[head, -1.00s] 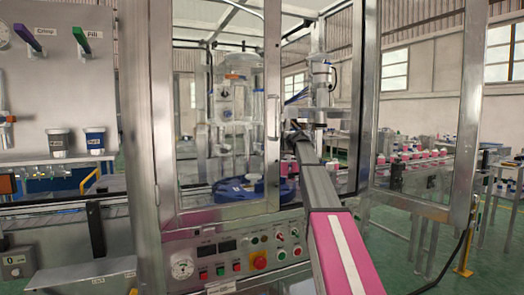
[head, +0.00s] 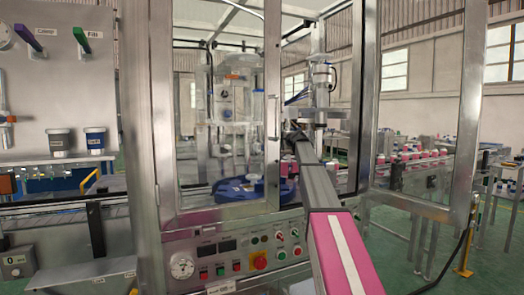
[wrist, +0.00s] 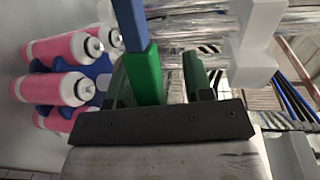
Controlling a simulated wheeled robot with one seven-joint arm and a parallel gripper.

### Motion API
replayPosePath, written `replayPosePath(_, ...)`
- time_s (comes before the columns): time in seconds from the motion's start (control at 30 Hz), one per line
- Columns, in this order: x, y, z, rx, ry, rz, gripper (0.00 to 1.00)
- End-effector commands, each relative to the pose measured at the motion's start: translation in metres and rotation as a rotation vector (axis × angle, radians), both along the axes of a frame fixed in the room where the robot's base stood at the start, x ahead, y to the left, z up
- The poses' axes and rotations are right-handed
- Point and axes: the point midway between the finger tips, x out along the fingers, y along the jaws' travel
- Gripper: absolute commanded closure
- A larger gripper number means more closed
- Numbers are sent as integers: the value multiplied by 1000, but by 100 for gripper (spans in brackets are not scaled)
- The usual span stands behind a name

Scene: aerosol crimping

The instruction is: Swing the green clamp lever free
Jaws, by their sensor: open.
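In the wrist view, a bright green bar with a blue upper part, apparently the clamp lever (wrist: 146,78), stands between my gripper's fingers, closer to the left one. My gripper (wrist: 170,72) is open, with dark green fingers on a black mount. I cannot tell whether a finger touches the lever. In the head view, my gripper (head: 294,134) is small and dark at the far end of my arm, inside the machine cabinet. The clamp lever cannot be made out there.
Several pink cans (wrist: 60,87) with white tops sit in a blue holder left of my gripper. A white block (wrist: 252,65) stands close on the right. In the head view, the cabinet's door frame (head: 272,100) stands left of my arm, and the open door (head: 462,120) is at right.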

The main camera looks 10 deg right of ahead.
Motion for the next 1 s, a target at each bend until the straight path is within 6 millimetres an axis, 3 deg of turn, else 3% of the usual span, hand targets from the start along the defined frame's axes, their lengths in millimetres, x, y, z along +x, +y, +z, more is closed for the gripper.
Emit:
replayPosePath(0.27, -6, -2, -1, 0, 1, 0, 53)
replayPosePath(1.0, -63, -20, -1, -1, 2, 0, 53)
